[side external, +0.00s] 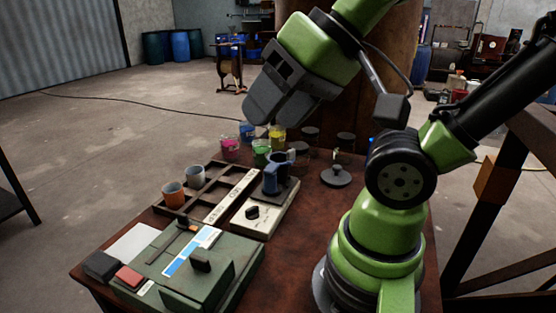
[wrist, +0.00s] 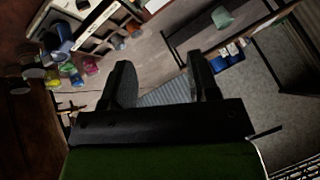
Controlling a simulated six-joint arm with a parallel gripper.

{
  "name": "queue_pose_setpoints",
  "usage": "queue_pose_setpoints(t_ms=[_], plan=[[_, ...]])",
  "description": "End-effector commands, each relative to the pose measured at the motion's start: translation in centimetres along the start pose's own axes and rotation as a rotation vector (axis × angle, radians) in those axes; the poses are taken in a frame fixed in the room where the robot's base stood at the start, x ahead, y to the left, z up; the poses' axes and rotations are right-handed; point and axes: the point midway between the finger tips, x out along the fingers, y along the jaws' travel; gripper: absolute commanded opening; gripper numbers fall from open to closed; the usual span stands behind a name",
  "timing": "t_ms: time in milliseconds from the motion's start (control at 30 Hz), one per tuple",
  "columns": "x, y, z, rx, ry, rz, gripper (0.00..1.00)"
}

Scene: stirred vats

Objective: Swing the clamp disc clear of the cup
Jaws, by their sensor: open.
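A dark blue cup (side external: 271,181) stands upright on a pale stirrer base (side external: 262,212) with a black knob. It appears, tilted by the camera angle, at the upper left of the wrist view (wrist: 62,38). A grey round disc (side external: 336,177) with a small raised knob lies on the table right of the cup, apart from it; I cannot tell whether it is the clamp disc. A grey part (side external: 298,148) shows behind the cup, its link to the cup unclear. My gripper (side external: 258,112) is high above and behind the cup, open and empty; its spread fingers show in the wrist view (wrist: 163,82).
Beakers of pink (side external: 230,148), green (side external: 261,152) and yellow liquid (side external: 277,136) stand behind the cup. A compartment rack (side external: 212,195) with an orange cup (side external: 174,194) and a grey cup (side external: 195,175) is to the left. A green box (side external: 195,268) fills the front.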

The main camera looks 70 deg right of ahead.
Motion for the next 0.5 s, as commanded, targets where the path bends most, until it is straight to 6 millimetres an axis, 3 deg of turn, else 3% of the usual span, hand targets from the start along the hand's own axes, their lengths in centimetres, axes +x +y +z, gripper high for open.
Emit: queue_pose_setpoints(t_ms=[133,267,367,500], plan=[[0.3,0.4,-1.4,-0.004,-0.016,0.044,0.55],[1.3,2.1,-4.6,-0.02,-0.066,0.144,0.55],[2.5,4.7,-7.7,-0.034,-0.129,0.228,0.55],[4.4,9.8,-11.0,-0.046,-0.237,0.317,0.55]])
